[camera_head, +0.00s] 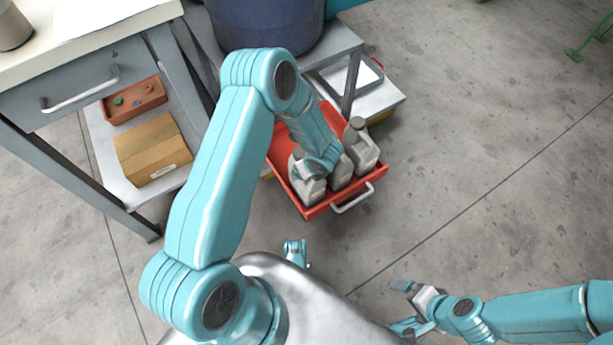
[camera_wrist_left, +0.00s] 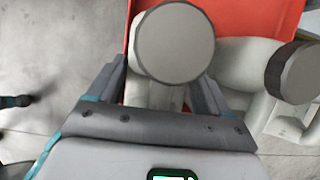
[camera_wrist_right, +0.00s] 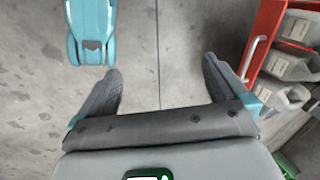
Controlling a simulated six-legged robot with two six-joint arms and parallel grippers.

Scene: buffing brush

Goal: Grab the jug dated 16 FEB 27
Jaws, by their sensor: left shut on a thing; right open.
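Several grey jugs with dark grey caps stand in a red drawer (camera_head: 315,211). My left gripper (camera_head: 312,170) reaches down into it and is shut on the jug at the drawer's front left (camera_head: 310,190). In the left wrist view its fingers (camera_wrist_left: 163,88) flank the neck below the round cap of the held jug (camera_wrist_left: 175,43). Another jug (camera_head: 362,150) stands at the right, with one between them. The right wrist view shows labels on the jugs (camera_wrist_right: 291,64), but the dates are too small to read. My right gripper (camera_head: 405,287) is open and empty, low over the floor.
The drawer has a light handle (camera_head: 353,198) at its front and sits under a grey bench. A workbench (camera_head: 85,85) at the left holds a cardboard box (camera_head: 152,148) and an orange tray (camera_head: 135,100) on its shelf.

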